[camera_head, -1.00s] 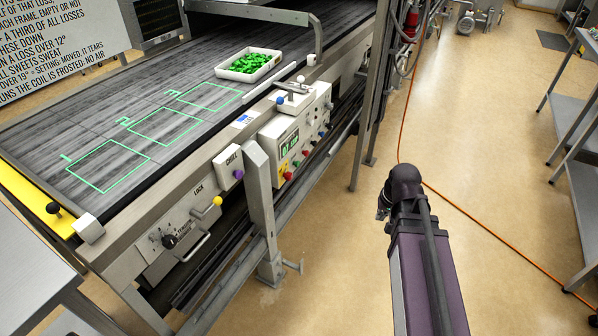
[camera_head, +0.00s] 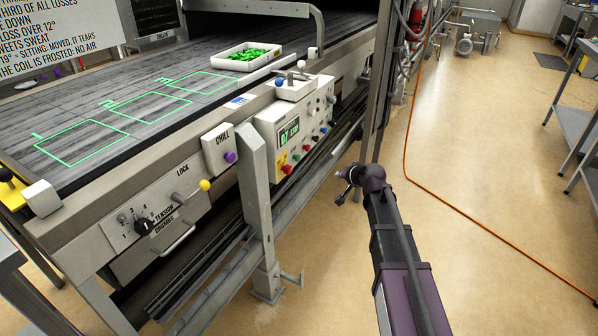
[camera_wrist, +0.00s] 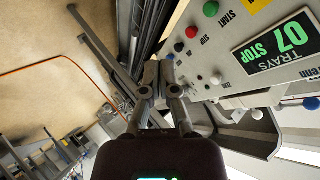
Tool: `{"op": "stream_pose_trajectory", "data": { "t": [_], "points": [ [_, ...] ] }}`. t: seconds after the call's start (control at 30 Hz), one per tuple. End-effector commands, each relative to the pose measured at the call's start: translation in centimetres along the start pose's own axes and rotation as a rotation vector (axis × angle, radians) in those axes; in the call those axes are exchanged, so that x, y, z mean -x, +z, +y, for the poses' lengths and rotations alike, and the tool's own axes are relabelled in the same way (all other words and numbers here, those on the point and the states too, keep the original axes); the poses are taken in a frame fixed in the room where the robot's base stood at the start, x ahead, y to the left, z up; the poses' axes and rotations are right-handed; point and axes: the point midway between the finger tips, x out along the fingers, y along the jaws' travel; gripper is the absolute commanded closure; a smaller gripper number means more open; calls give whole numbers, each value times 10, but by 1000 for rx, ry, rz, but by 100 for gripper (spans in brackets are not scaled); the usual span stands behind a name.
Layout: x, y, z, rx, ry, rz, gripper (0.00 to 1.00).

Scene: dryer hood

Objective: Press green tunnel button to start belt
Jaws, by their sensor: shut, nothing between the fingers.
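The green button (camera_wrist: 211,9), beside the word START, is on a pale control panel (camera_head: 268,128). In the head view the green button (camera_head: 297,157) is small, near the panel's lower edge. The panel display (camera_wrist: 277,47) reads 07 TRAYS STOP. My gripper (camera_wrist: 160,72) is shut and empty, its fingers apart from the panel. In the head view my gripper (camera_head: 345,184) is right of the panel, over open floor.
A grey post (camera_head: 255,190) stands in front of the machine, left of the panel. Another upright (camera_head: 379,80) stands right of it. A white tray of green pieces (camera_head: 247,58) sits on the belt (camera_head: 60,106). An orange cable (camera_head: 455,222) crosses the open floor.

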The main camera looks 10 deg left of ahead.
Motion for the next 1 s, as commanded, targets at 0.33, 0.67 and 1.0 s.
{"op": "stream_pose_trajectory", "data": {
  "t": [0.33, 0.67, 1.0],
  "points": [
    [-86, -11, 0, -141, -139, 193, 100],
    [-120, -23, -2, -238, -210, 307, 100],
    [-121, -26, -3, -251, -218, 320, 100]
  ]
}}
